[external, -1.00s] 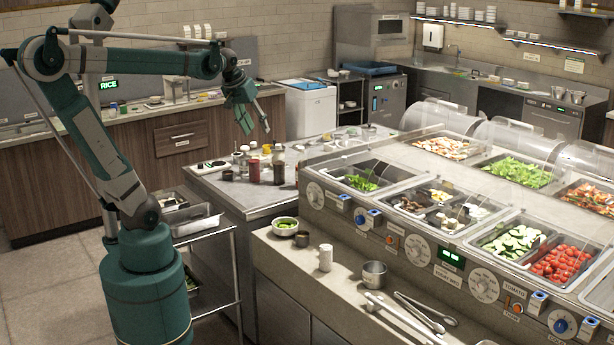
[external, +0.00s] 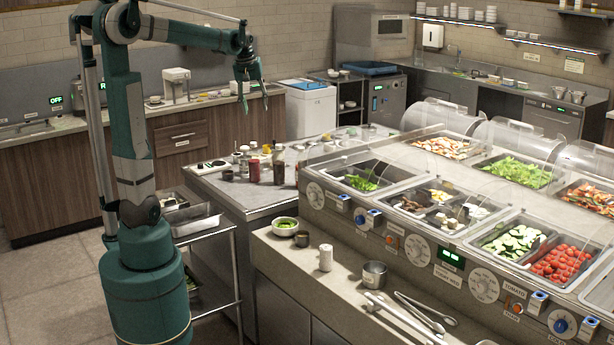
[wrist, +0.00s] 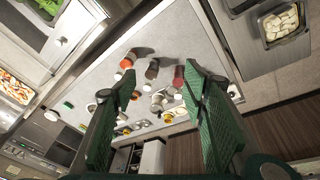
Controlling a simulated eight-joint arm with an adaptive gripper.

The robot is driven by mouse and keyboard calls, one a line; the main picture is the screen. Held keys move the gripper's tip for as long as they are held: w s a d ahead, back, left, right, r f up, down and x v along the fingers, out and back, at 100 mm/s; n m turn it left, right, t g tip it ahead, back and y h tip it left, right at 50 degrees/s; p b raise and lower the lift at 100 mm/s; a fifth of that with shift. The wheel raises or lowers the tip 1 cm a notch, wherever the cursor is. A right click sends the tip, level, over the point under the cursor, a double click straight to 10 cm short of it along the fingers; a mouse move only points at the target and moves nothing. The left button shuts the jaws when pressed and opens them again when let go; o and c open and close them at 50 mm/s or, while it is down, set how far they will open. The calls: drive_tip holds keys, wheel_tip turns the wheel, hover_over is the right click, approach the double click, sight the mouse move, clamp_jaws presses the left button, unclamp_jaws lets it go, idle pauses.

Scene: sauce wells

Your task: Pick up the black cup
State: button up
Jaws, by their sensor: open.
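A small dark cup (external: 301,239) stands upright on the steel ledge at the front in the external view, close beside a bowl with green contents (external: 285,226). Another small dark vessel (external: 228,175) stands at the near left of the steel table. I cannot tell which is the black cup. My gripper (external: 255,104) hangs high above and behind that table, open and empty, far from both. In the wrist view my gripper (wrist: 160,75) has its green fingers wide apart, with nothing between them.
Several bottles, including a red one (external: 279,165), crowd the steel table (external: 245,197). A white shaker (external: 325,258), a metal cup (external: 374,274) and tongs (external: 419,314) are on the front ledge. The food counter with its wells (external: 510,240) fills the right.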

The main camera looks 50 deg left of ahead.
drive_tip(key=w+a+f+n+g, duration=0.1)
drive_tip(key=w+a+f+n, duration=0.1)
drive_tip(key=a, duration=0.7)
drive_tip(key=w+a+f+n, duration=0.1)
drive_tip(key=w+a+n, duration=0.1)
drive_tip(key=a, duration=0.6)
drive_tip(key=n+g+h+p, duration=0.1)
drive_tip(key=n+g, duration=0.1)
drive_tip(key=n, duration=0.2)
hover_over(228, 173)
drive_tip(key=s+d, duration=0.1)
drive_tip(key=d, duration=0.1)
wheel_tip(228, 173, down, 7)
wheel_tip(228, 173, down, 24)
drive_tip(key=shift+s, duration=0.2)
drive_tip(key=shift+f, duration=1.25)
drive_tip(key=shift+d+f, duration=0.1)
drive_tip(key=shift+f, duration=2.55)
